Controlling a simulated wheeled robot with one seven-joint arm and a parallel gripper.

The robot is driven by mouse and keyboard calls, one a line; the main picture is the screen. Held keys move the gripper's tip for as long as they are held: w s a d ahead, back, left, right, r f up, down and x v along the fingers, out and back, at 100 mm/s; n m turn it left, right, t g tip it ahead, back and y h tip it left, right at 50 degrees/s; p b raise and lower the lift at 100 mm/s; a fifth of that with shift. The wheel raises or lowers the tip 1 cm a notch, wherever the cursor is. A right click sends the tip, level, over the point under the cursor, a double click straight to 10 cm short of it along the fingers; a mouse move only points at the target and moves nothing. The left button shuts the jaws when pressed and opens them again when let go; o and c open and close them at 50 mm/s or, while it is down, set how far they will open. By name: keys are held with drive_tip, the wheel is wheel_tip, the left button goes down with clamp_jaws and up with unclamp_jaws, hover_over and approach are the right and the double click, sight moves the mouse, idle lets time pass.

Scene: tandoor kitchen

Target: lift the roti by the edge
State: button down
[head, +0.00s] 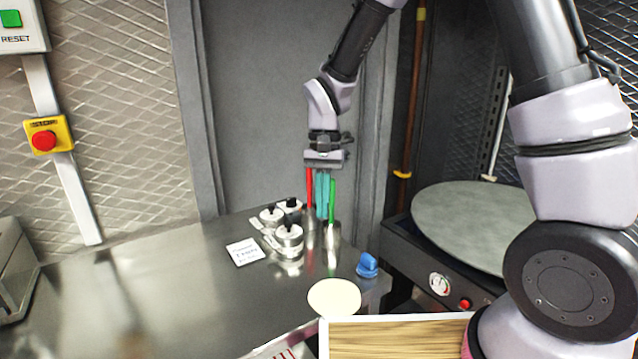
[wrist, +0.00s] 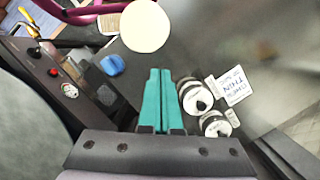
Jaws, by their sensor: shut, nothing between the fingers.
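The roti is a pale, flat round disc (head: 334,298) lying on the steel counter near its right front edge. It also shows at the top of the wrist view (wrist: 146,26). My gripper (head: 322,214) has teal fingers pointing down at the back of the counter, above and behind the roti and clear of it. In the wrist view the fingers (wrist: 160,72) lie side by side, closed with nothing between them. The roti's whole outline is visible there, beyond the fingertips.
Steel cups with red and green handles (head: 332,200) stand by my gripper. Lidded pots (head: 289,237) and a white card (head: 245,252) are left of them. A blue object (head: 367,265) sits behind the roti. A round griddle (head: 460,225) is right; a wooden board (head: 395,340) is in front.

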sight(324, 282)
drive_tip(key=w+d+f+m, duration=0.2)
drive_tip(key=w+d+f, duration=0.1)
drive_tip(key=w+f, duration=0.25)
drive_tip(key=x, duration=1)
drive_tip(key=shift+s+f, duration=0.15)
drive_tip(key=shift+s, duration=0.2)
drive_tip(key=shift+s+a, duration=0.2)
drive_tip(key=shift+s, duration=0.4)
drive_tip(key=shift+s+a, duration=0.25)
drive_tip(key=shift+s, duration=0.4)
drive_tip(key=shift+s+a+y, duration=0.2)
drive_tip(key=shift+s+y, duration=0.1)
drive_tip(key=shift+s, duration=0.25)
drive_tip(key=shift+s+a, duration=0.15)
drive_tip(key=shift+s, duration=0.35)
drive_tip(key=shift+s+a, duration=0.2)
drive_tip(key=shift+s, duration=0.35)
